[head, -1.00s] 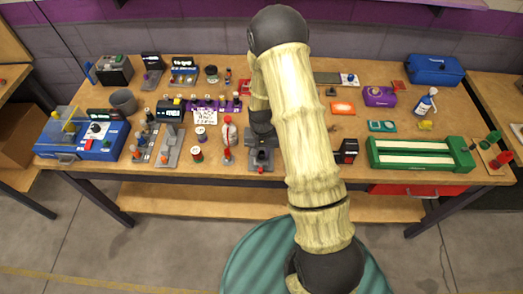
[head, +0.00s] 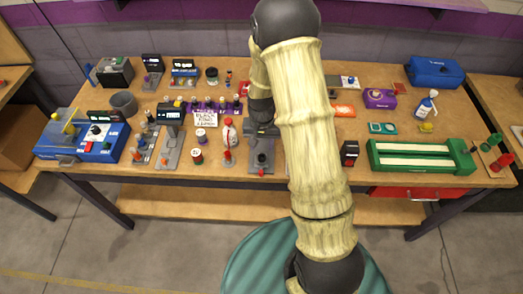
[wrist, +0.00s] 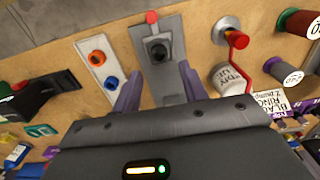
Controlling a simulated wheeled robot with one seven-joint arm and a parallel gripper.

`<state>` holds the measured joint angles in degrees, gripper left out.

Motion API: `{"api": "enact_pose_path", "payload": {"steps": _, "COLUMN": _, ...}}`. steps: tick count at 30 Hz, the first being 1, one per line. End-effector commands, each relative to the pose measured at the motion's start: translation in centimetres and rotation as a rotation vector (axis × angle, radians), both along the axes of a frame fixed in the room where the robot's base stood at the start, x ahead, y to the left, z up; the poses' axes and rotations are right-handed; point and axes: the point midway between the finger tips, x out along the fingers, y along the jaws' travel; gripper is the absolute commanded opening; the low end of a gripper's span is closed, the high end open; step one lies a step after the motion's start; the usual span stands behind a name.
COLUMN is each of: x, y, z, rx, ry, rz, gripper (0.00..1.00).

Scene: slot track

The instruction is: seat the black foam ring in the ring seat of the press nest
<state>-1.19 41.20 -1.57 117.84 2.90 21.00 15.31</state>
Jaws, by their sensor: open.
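The grey press nest (wrist: 176,62) stands near the table's front edge, with a red knob at one end. It also shows in the head view (head: 256,170), just below my gripper. A black round piece (wrist: 158,50) sits on it, apparently the black foam ring; I cannot tell whether it is fully down in the seat. My gripper (wrist: 158,76) is open, its two purple fingers on either side of the nest's plate with nothing gripped between them. In the head view my gripper (head: 262,132) is above the nest, partly hidden by my arm.
A white plate (wrist: 90,44) with an orange and a blue ring lies beside the nest. A red-handled white item (head: 228,132) and spools (head: 197,156) stand to the left. A black block (head: 349,152) and a green track (head: 420,168) are on the right.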

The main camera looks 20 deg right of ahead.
Motion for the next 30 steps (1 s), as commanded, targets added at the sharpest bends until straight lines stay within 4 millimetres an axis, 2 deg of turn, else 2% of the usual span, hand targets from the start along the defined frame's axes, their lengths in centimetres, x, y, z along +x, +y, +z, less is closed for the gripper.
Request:
{"api": "enact_pose_path", "payload": {"steps": 9, "x": 0.1, "y": 0.0, "z": 5.2, "rx": 0.0, "ry": -0.005, "rz": 0.001, "gripper": 0.43}}
{"api": "enact_pose_path", "payload": {"steps": 13, "x": 0.1, "y": 0.0, "z": 6.8, "rx": 0.0, "ry": -0.003, "rz": 0.001, "gripper": 0.43}}
{"api": "enact_pose_path", "payload": {"steps": 18, "x": 0.0, "y": 0.0, "z": 7.4, "rx": 0.0, "ry": 0.0, "rz": 0.0, "gripper": 0.43}}
{"api": "enact_pose_path", "payload": {"steps": 30, "x": 0.0, "y": 0.0, "z": 7.4, "rx": 0.0, "ry": 0.0, "rz": 0.0, "gripper": 0.43}}
